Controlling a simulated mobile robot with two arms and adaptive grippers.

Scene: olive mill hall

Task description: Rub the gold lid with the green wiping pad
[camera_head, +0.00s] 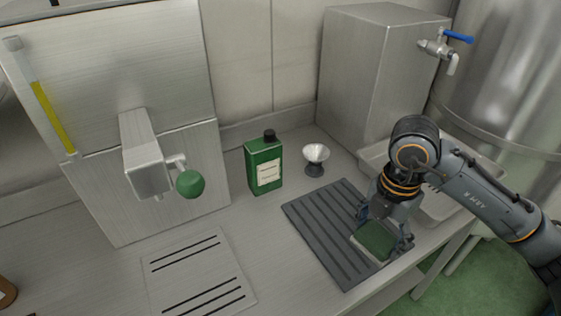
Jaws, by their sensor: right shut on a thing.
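My right gripper (384,240) comes in from the right and points down over the right side of the dark ribbed mat (322,226). It is shut on the green wiping pad (375,239), which sits low between its fingers, with a pale edge at the front. I cannot tell whether the pad touches the mat. I cannot make out a gold lid in this view. My left gripper is not in view.
A green bottle (264,163) with a black cap and a small metal cup (315,158) stand behind the mat. A slotted plate (199,272) lies front left, below a steel machine with a green knob (190,184). A steel tank with a blue-handled tap (456,38) stands back right.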

